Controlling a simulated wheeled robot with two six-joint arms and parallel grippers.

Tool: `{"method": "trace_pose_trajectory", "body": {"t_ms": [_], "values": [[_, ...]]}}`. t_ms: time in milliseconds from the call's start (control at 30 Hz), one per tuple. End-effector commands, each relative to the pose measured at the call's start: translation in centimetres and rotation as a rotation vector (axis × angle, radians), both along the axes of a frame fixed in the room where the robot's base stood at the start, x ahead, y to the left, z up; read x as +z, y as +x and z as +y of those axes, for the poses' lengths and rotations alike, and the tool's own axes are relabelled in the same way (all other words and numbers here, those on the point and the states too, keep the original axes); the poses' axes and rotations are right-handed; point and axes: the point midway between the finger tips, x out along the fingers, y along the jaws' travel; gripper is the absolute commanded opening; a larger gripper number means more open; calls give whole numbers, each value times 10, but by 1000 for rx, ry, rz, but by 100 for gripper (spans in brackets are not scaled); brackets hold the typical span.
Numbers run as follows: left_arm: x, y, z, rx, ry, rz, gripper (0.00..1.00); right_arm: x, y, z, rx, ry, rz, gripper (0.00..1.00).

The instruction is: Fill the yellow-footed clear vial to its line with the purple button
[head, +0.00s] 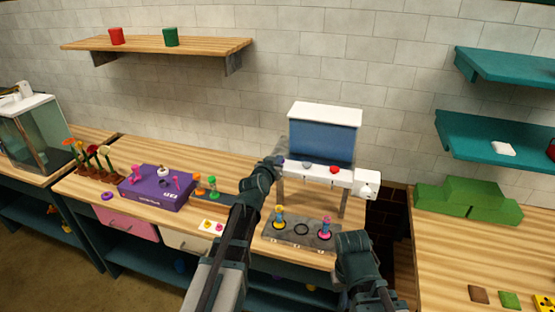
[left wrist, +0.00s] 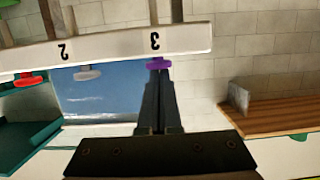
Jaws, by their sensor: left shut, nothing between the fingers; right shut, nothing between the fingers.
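The yellow-footed vial (head: 279,218) stands upright at the left spot of the grey tray under the dispenser (head: 318,174). Its line and fill level are too small to read. My left gripper (head: 282,157) is shut and empty, raised to the left end of the dispenser's front bar. In the left wrist view its fingertips (left wrist: 158,72) are at the purple button (left wrist: 159,64) beside the number 3 and appear to touch it. The head view hides that button behind the gripper. My right gripper (head: 354,243) is shut, low at the tray's right; its fingertips are not clear.
A pink-footed vial (head: 326,229) stands at the tray's right, with an empty ring (head: 301,229) between. Grey (head: 307,165) and red (head: 333,170) buttons sit along the bar. Orange (head: 198,186) and green (head: 213,187) vials stand left, by a purple box (head: 156,189).

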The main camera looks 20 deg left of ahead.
Motion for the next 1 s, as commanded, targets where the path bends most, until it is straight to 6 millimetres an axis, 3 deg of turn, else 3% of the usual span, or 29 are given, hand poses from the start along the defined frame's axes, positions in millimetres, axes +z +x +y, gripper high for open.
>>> {"method": "trace_pose_trajectory", "body": {"t_ms": [233,300,567,733,1000], "values": [[45,2,-3,8,-1,-19,0,41,0,0,1,0,1,0],[43,-24,-2,9,-1,-19,0,39,0,0,1,0,1,0],[57,-81,-1,9,-1,-20,0,53,0,0,3,-1,2,0],[60,-94,1,9,-1,-19,0,56,0,0,3,-1,2,0],[60,-95,1,8,-2,-20,0,55,0,0,3,-1,2,0]]}}
